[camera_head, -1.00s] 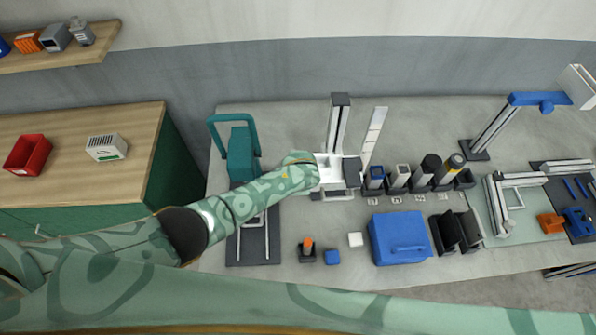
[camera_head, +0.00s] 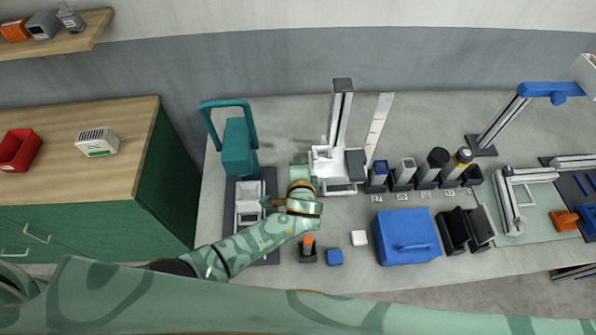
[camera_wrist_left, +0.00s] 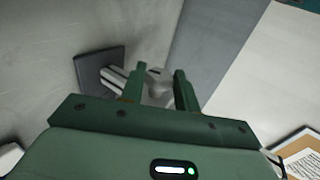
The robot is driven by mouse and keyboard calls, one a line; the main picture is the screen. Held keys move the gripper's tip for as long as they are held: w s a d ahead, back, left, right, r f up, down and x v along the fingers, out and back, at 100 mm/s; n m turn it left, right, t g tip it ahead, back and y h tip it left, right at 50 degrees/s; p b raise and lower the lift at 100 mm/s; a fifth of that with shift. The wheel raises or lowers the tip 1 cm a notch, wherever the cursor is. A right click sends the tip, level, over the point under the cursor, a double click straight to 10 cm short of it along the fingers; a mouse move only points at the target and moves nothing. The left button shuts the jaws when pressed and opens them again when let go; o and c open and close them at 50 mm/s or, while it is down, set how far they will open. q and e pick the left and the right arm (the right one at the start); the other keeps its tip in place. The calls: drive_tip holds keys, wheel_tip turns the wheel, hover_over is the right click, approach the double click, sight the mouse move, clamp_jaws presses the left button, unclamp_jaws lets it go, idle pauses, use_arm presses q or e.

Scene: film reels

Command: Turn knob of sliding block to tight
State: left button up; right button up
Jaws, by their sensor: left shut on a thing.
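The white sliding block (camera_head: 328,163) sits low on an upright grey rail post (camera_head: 341,112) at the bench's back middle. My left gripper (camera_wrist_left: 160,76) is at the block's left side, its hand at the block's front left corner in the head view. In the left wrist view its two green fingers stand a little apart, closed on a small pale grey knob (camera_wrist_left: 159,93). The knob is mostly hidden, so its turned position cannot be told. My right gripper is not in view.
A teal press (camera_head: 238,148) stands to the left of the block. Grey and black holders (camera_head: 403,172) stand to its right. An orange-topped button (camera_head: 308,246), a blue cube (camera_head: 335,257) and a blue case (camera_head: 404,237) lie in front.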

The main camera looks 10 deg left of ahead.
use_arm(q)
drive_tip(key=shift+f, duration=0.1)
drive_tip(key=o, duration=1)
drive_tip(key=shift+c, duration=0.2)
drive_tip(key=shift+s, duration=0.1)
drive_tip(key=v, duration=1.6)
drive_tip(key=shift+p, duration=0.4)
drive_tip(key=shift+d, duration=0.1)
